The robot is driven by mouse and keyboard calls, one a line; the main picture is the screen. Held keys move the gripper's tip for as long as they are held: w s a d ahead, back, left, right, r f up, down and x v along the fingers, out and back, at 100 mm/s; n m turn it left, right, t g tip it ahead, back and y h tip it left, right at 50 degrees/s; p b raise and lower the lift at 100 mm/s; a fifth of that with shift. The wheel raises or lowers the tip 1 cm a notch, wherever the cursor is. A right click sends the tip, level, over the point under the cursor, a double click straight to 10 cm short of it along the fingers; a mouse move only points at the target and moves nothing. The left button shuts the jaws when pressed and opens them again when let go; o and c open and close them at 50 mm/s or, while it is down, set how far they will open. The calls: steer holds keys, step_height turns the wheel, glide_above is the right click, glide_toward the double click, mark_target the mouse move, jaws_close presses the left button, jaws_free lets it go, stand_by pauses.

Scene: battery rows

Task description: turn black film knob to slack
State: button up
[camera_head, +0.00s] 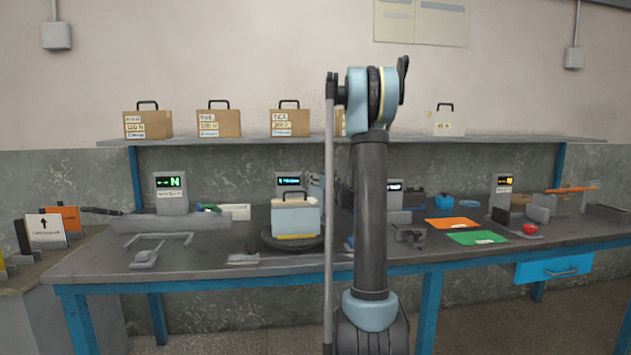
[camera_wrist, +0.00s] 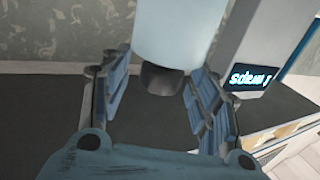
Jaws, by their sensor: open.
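In the wrist view, a black, round knob-like piece (camera_wrist: 162,79) shows at the lower end of a pale blue cylinder (camera_wrist: 172,35). I take it to be the black film knob, but no marking on it is readable. My gripper (camera_wrist: 160,92) is open, with one ribbed blue finger on each side of the piece. A gap shows on both sides, so the fingers do not look closed on it. In the head view my arm covers the middle of the bench, and I cannot make out the knob there.
A grey device with a lit display (camera_wrist: 254,78) stands close right of my gripper. In the head view, a blue-legged bench (camera_head: 205,268) carries a pale case (camera_head: 296,218), an orange sheet (camera_head: 452,223) and a green sheet (camera_head: 477,238). Boxes stand on the shelf (camera_head: 250,139) above.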

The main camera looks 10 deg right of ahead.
steer(key=shift+w+a, duration=0.3)
steer(key=shift+w, duration=0.35)
steer(key=shift+c, duration=0.6)
steer(key=c, duration=1)
steer(key=shift+o, duration=0.2)
steer(key=shift+d+n+y, duration=0.1)
steer(key=shift+n+y, duration=0.2)
steer(key=shift+y, duration=0.2)
steer(key=n+g+y, duration=0.2)
steer(key=y, duration=0.1)
steer(key=shift+d, duration=0.1)
steer(key=shift+n+g+y, duration=2.6)
steer(key=shift+g, duration=0.3)
